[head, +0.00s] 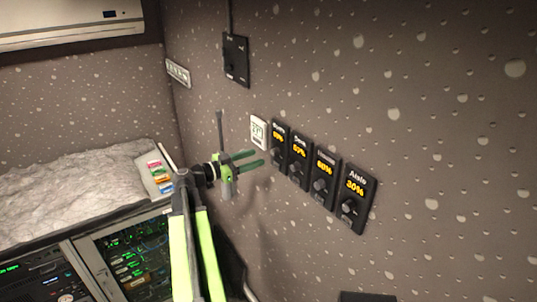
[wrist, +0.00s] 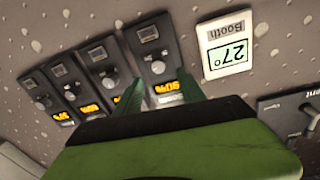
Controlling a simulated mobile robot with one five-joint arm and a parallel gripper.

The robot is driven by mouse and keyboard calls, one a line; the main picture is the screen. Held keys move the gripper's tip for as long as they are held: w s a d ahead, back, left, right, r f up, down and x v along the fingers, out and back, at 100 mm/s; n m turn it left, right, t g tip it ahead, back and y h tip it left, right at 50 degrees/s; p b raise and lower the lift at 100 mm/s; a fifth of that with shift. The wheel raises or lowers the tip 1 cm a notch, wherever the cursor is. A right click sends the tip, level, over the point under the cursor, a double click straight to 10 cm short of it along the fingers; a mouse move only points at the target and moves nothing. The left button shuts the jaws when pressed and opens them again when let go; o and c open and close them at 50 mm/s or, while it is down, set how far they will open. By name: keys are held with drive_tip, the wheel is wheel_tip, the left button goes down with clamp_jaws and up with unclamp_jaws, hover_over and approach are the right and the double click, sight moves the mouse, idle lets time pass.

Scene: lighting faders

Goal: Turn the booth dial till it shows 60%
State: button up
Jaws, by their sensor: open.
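A row of black dial panels with amber displays is on the wall. The thermostat, in the wrist view (wrist: 226,45), reads "Booth" and 27°. My gripper (head: 259,158) is open and empty, its green fingers pointing at this panel. In the wrist view the fingertips (wrist: 157,86) straddle its display, apart from the knob.
Two more panels follow, the third (head: 323,178) seeming to show 60%; the Aisle panel (head: 352,198) shows 30%. A black switch plate (head: 236,60) is higher up. A rack of lit equipment (head: 130,262) stands at lower left. The wall right of the panels is clear.

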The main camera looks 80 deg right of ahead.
sight(272, 152)
drive_tip(key=x, duration=0.5)
drive_tip(key=shift+s, duration=0.5)
drive_tip(key=shift+s+d, duration=0.2)
drive_tip(key=shift+d, duration=0.25)
drive_tip(key=shift+s, duration=0.1)
clamp_jaws()
